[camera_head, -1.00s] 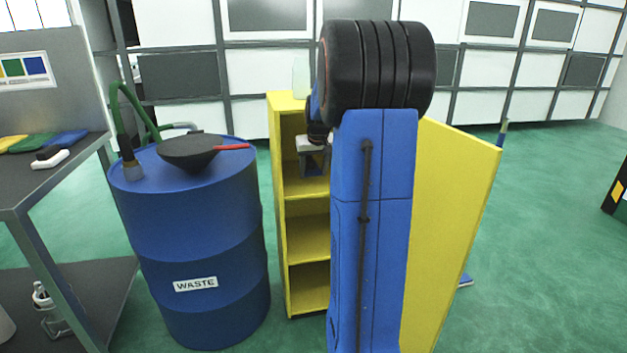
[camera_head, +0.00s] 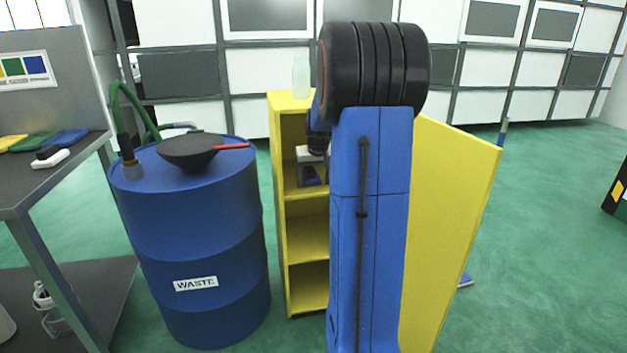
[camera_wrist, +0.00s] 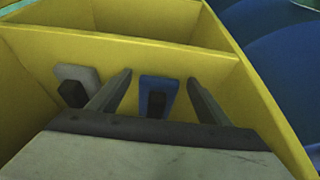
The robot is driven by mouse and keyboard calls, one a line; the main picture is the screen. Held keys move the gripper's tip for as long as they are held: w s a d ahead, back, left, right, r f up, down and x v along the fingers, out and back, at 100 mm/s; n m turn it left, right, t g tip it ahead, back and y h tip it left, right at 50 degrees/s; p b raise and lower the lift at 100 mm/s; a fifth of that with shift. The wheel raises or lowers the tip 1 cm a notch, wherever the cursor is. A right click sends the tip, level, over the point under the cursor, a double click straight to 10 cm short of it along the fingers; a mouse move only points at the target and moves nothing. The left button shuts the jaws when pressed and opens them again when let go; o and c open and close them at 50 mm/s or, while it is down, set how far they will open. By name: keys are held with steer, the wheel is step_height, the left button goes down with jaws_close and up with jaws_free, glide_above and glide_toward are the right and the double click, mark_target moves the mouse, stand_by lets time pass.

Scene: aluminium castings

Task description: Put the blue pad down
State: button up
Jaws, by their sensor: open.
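The blue pad (camera_wrist: 159,85) has a black grip and is inside a compartment of the yellow shelf in the wrist view. My gripper (camera_wrist: 160,77) is open, with one finger on each side of the pad and a visible gap to each. I cannot tell whether the pad touches the shelf floor or wall. In the head view, my gripper (camera_head: 312,172) is at the upper compartment of the yellow shelf (camera_head: 308,238), partly hidden by my arm. The pad cannot be made out there.
A pale grey pad (camera_wrist: 76,75) with a black grip is left of the blue one. A blue waste drum (camera_head: 200,240) stands left of the shelf, with a black funnel (camera_head: 188,150) on top. A clear bottle (camera_head: 301,76) stands on the shelf top. A grey bench (camera_head: 75,165) holds coloured cloths.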

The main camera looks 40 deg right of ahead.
steer(key=v, duration=1.2)
steer(key=shift+a, duration=0.2)
steer(key=s+a+r+n, duration=0.1)
steer(key=s+a, duration=0.1)
steer(key=a, duration=0.5)
steer(key=s+a+n, duration=0.1)
steer(key=s+a, duration=0.1)
steer(key=a, duration=0.6)
steer(key=s+a+f+n, duration=0.1)
steer(key=s+a+f, duration=0.2)
steer(key=s+a, duration=0.4)
steer(key=s+a+f+n+y, duration=0.1)
steer(key=s+a+f, duration=0.2)
steer(key=s+a, duration=0.5)
steer(key=s+a+f+n+t+y, duration=0.1)
steer(key=s+a+f+n, duration=0.1)
steer(key=s+a, duration=0.5)
steer(key=shift+s+a+f, duration=0.15)
steer(key=shift+a+f, duration=0.1)
steer(key=shift+f, duration=0.55)
steer(key=shift+o, duration=0.5)
